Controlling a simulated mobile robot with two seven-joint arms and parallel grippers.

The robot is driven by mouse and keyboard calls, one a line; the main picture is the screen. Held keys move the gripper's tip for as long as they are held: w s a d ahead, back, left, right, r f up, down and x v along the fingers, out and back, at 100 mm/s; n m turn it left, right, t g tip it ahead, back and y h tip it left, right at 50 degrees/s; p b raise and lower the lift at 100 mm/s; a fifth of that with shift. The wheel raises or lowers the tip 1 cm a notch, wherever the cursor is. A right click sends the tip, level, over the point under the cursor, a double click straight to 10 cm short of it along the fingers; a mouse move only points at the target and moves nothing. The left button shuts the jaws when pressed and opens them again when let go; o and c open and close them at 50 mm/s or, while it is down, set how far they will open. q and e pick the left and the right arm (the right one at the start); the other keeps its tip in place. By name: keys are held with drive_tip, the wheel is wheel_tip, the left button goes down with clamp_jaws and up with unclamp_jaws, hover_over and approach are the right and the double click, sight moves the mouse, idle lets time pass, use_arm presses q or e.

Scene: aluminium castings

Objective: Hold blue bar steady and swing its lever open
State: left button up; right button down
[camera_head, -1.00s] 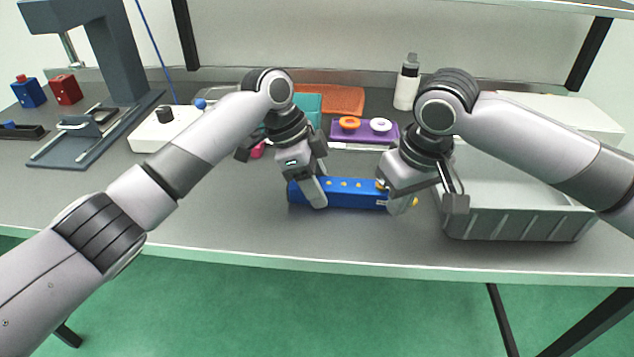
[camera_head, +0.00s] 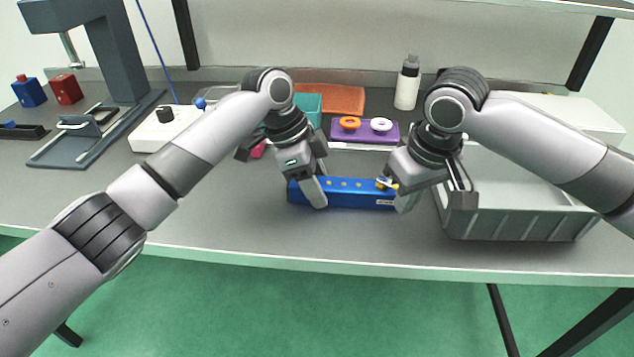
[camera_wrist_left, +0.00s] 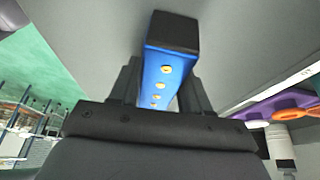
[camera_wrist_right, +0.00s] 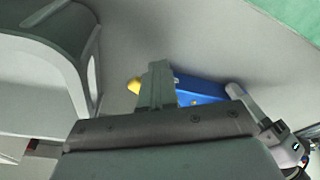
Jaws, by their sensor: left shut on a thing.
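The blue bar (camera_head: 352,193) lies on the grey table with brass-coloured dots along its top; its black end cap shows in the left wrist view (camera_wrist_left: 172,32). My left gripper (camera_head: 317,195) is shut on the bar near its left end, one finger on each side.
A grey bin (camera_head: 520,222) stands close right of my right gripper. A purple tray (camera_head: 364,133) with orange and white rings is behind the bar, with a white bottle (camera_head: 407,84) further back. The table front is clear.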

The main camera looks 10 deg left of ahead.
drive_tip(key=shift+w+d, duration=0.35)
drive_tip(key=shift+d, duration=0.1)
drive_tip(key=shift+w, duration=0.1)
idle(0.6)
drive_tip(key=shift+w+d, duration=0.25)
drive_tip(key=shift+d, duration=0.05)
drive_tip(key=shift+w+d, duration=0.1)
drive_tip(key=shift+w, duration=0.1)
idle(0.3)
wheel_tip(320, 180, up, 7)
drive_tip(key=s, duration=0.1)
drive_tip(key=shift+a, duration=0.35)
idle(0.7)
drive_tip(key=shift+s, duration=0.1)
use_arm(q)
drive_tip(key=o, duration=1.2)
